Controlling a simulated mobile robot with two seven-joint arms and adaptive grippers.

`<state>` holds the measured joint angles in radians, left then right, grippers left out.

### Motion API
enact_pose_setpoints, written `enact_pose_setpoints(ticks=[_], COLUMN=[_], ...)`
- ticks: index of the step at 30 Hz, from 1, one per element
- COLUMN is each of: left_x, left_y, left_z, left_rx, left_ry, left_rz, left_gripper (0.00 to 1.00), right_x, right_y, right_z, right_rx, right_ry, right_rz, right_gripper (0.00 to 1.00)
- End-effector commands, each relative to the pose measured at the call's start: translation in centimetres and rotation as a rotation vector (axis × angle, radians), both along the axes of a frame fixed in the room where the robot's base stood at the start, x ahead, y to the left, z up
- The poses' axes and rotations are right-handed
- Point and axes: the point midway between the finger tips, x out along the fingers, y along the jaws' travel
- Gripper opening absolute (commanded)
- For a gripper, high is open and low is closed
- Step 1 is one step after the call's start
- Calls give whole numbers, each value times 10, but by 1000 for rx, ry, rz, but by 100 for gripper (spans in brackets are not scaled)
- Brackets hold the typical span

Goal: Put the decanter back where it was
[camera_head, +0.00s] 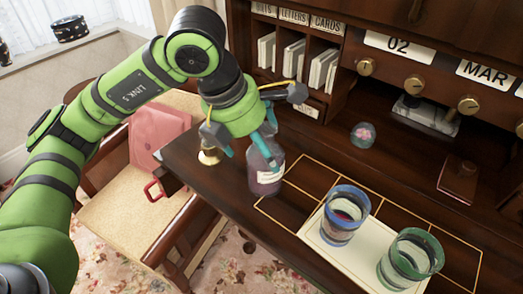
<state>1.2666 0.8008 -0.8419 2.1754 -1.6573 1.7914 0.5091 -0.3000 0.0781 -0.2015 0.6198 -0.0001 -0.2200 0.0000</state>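The decanter (265,180) is a glass bottle with purplish contents and a pale label. It is near the front left part of the dark wooden desk, beside a gold-outlined grid of squares. My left gripper (253,148) reaches in from the upper left, with its teal fingers around the decanter's upper part; it looks shut on it. The fingers hide the neck and top. I cannot tell whether its base touches the desk. My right gripper is not in view.
Two glass tumblers, one blue-rimmed (345,214) and one green-rimmed (411,258), stand on a cream mat (350,262) at the right. A small brass bell (209,156) is left of the decanter. A round glass paperweight (363,135) and pigeonholes (300,48) lie behind.

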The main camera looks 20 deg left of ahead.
Motion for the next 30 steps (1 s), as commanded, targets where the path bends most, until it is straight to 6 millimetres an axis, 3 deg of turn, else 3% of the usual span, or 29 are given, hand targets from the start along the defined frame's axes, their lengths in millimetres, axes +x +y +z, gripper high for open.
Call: enact_pose_setpoints(ticks=[6,13,18,30], left_x=[-12,-22,-25,-25], left_y=[12,21,23,23], left_z=[46,79,88,88], left_rx=[-1,0,0,0], left_ry=[-6,-3,0,0], left_rz=[1,1,0,-1], left_gripper=[97,97,97,97], right_x=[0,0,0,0], right_y=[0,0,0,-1], right_z=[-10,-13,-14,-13], right_rx=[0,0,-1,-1], right_ry=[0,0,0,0], right_rz=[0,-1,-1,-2], right_gripper=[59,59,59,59])
